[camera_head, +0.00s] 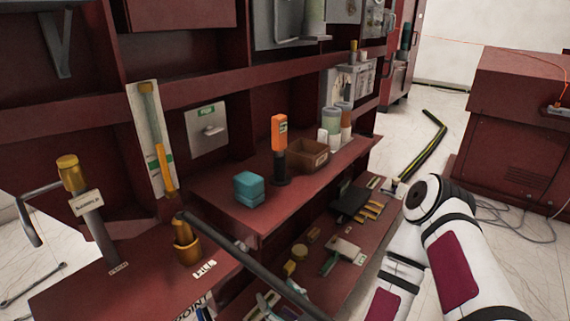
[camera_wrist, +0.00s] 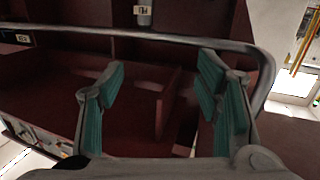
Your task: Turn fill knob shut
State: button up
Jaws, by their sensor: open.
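My gripper (camera_wrist: 162,76) shows in the wrist view, with its two teal-padded fingers spread wide and nothing between them. A small grey part with a white label (camera_wrist: 143,14) is at the top edge of the wrist view, beyond the fingertips and cut off by the frame. The label may read "FILL", but it is too small to be sure, and no knob shape is clear there. In the head view, my gripper is out of sight. A plate with a green label and a silver lever (camera_head: 210,130) is on the red cabinet's back wall; I cannot tell whether it is the fill knob.
A bent grey metal pipe (camera_wrist: 180,42) crosses the wrist view close to the fingers. In the head view, a dark pipe (camera_head: 245,255) crosses the front. A red shelf (camera_head: 225,205) holds a teal block (camera_head: 248,187), an orange device (camera_head: 279,135) and a brown box (camera_head: 307,157).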

jog(key=w+d+r+n+g+h, duration=0.2)
jog(key=d+g+h, duration=0.1)
jog(key=d+g, duration=0.15)
jog(key=w+d+r+n+g+h, duration=0.1)
jog(key=w+d+r+g+h, duration=0.15)
jog(key=d, duration=0.25)
jog(key=s+d+r+m+g+h, duration=0.2)
jog(key=s+d+r+m+h, duration=0.15)
jog(key=s+d+r, duration=0.5)
jog(key=s+d+r+m+g, duration=0.1)
jog(key=s+r+m+g, duration=0.15)
jog(key=s+r, duration=0.4)
jog(key=s+r+m+g, duration=0.1)
jog(key=s+r+m, duration=0.2)
jog(key=s, duration=0.7)
jog(key=s+d+r+m+g, duration=0.1)
jog(key=s+r+m, duration=0.1)
jog(key=s+r, duration=0.45)
notch_tip(320, 180, up, 31)
jog(key=s+t+p, duration=0.1)
jog(key=t+p, duration=0.2)
jog(key=p, duration=2.7)
jog(key=shift+s+d+t+h, duration=0.25)
jog(key=shift+s+t+h, duration=0.1)
jog(key=shift+h, duration=0.05)
